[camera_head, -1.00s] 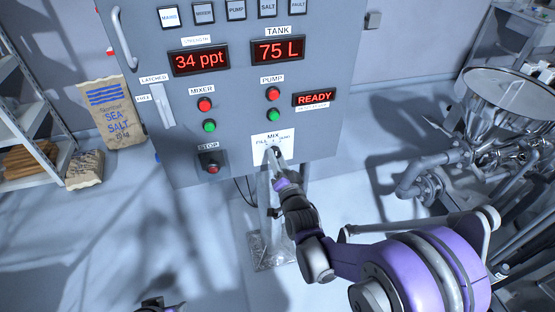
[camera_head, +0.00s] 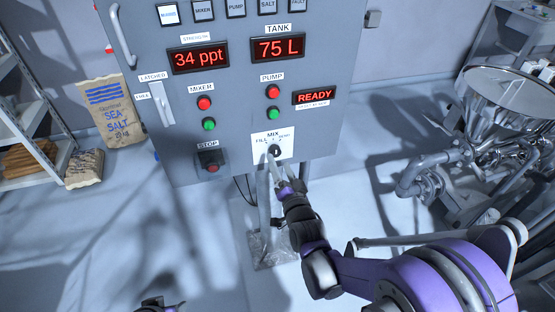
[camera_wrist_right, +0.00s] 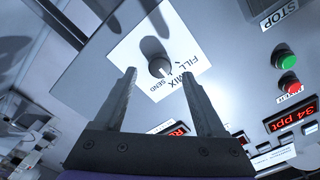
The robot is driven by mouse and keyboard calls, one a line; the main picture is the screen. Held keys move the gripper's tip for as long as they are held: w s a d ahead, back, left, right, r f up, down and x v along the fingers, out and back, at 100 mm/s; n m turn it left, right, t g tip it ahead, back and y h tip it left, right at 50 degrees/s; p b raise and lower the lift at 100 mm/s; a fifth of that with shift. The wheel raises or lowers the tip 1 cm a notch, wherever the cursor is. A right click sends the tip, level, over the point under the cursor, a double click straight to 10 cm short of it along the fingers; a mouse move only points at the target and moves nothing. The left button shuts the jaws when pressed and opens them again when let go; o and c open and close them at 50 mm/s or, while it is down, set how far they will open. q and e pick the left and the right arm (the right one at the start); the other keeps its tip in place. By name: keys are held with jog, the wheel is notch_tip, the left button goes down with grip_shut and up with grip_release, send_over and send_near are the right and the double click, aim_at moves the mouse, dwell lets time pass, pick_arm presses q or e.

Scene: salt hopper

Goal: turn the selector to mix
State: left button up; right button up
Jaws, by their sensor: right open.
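The selector is a small dark round knob (camera_head: 275,152) on a white plate (camera_head: 260,136) marked FILL, MIX and SEND, low on the grey panel. In the right wrist view the knob (camera_wrist_right: 159,67) shows beyond and between my fingertips, with a light mark on the side towards the MIX and SEND lettering; I cannot tell exactly which word it points at. My right gripper (camera_head: 284,172) is open and empty, just below the knob, its fingers apart on either side. A dark piece of my left arm shows at the bottom edge; its fingers cannot be made out.
The panel (camera_head: 240,100) carries mixer and pump buttons, a stop button (camera_head: 211,161), and displays reading 34 ppt, 75 L and READY. A metal hopper with pipes (camera_head: 505,105) stands at right. Salt bags (camera_head: 112,110) and a shelf stand at left. The floor below the panel is mostly clear.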

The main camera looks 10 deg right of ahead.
jog(key=s, duration=0.7)
jog(key=shift+s+d, duration=0.15)
